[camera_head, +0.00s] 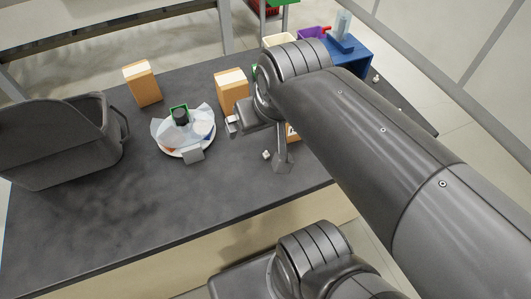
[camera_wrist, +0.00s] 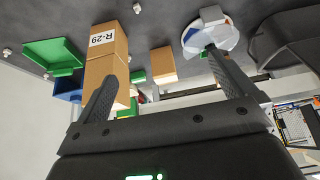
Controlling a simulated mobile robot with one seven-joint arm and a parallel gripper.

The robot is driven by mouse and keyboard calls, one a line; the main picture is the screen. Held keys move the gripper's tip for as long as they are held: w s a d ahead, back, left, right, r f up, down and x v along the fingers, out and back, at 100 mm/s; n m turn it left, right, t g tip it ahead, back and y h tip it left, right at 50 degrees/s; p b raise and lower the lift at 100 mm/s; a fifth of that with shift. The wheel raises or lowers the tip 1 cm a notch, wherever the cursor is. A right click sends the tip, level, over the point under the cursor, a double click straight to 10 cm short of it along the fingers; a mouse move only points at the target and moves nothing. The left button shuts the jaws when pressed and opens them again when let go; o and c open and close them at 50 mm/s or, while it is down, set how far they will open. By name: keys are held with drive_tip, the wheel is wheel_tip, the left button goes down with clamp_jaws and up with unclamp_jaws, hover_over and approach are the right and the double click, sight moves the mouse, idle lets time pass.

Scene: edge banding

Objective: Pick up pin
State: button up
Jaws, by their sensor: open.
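Small whitish pieces that may be pins lie on the dark table. One (camera_head: 266,155) is near the front edge in the head view, and others (camera_head: 376,78) are at the right end. The wrist view shows similar small pieces (camera_wrist: 137,8) at the top and left (camera_wrist: 7,52). They are too small to tell exactly what they are. My gripper (camera_head: 233,124) is above the middle of the table, partly hidden by my arm in the head view. In the wrist view its two fingers (camera_wrist: 160,65) are spread wide with nothing held between them.
A white plate (camera_head: 187,153) with assorted pieces lies left of my gripper. A dark grey bin (camera_head: 60,140) stands at far left. Cardboard boxes (camera_head: 142,84) (camera_head: 231,90) stand behind. A blue bin (camera_head: 350,58) is at back right. The dark table (camera_head: 110,210) is bare at front left.

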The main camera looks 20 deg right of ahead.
drive_tip(key=shift+c, duration=0.3)
drive_tip(key=c, duration=1.2)
drive_tip(key=n+g, duration=0.2)
drive_tip(key=g, duration=0.4)
hover_over(266, 154)
wheel_tip(266, 154, down, 16)
drive_tip(key=f, duration=0.1)
drive_tip(key=shift+w+d+f, duration=0.1)
drive_tip(key=shift+f, duration=2.4)
drive_tip(key=shift+w+f, duration=0.1)
drive_tip(key=shift+f, duration=2.35)
